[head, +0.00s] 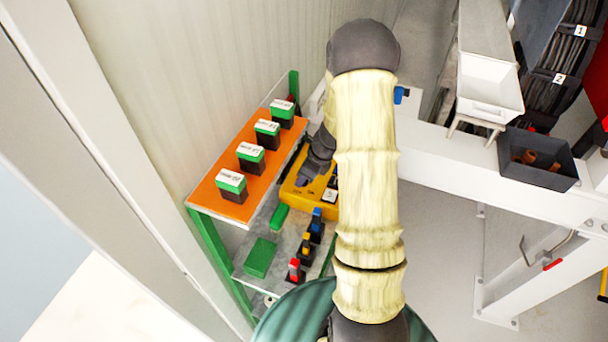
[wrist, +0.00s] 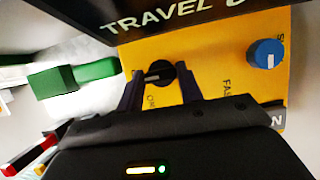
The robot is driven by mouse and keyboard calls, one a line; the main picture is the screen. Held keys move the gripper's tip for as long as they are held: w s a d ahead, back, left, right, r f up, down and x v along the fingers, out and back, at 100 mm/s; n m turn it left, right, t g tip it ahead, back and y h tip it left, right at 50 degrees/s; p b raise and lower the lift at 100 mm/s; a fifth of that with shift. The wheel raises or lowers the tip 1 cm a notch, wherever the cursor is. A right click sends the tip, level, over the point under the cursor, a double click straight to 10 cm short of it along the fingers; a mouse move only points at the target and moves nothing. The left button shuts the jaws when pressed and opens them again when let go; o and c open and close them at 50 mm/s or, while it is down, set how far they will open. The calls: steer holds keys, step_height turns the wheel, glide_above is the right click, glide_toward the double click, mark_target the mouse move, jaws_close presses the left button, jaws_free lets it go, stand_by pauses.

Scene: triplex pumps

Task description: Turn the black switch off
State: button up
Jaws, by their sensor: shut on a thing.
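The black switch (wrist: 158,73) is a round knob with a pale pointer line, set on a yellow panel (wrist: 205,60) in the wrist view. My gripper (wrist: 160,84) has one dark finger on each side of the knob and is shut on it. In the head view my gripper (head: 306,181) reaches down onto the yellow panel (head: 292,200). The black switch is hidden there behind my gripper. Part of the panel is covered by my arm.
A blue knob (wrist: 265,53) sits on the panel to the right. An orange shelf (head: 207,190) with several green-and-white-topped black blocks stands left of the panel. Green blocks (head: 260,257) and small coloured tools (head: 296,269) lie below. A grey bin (head: 540,160) is at right.

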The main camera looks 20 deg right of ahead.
steer(key=shift+w+r, duration=0.1)
steer(key=shift+r, duration=0.05)
steer(key=o, duration=0.7)
steer(key=v, duration=1.7)
steer(key=shift+d+r, duration=0.1)
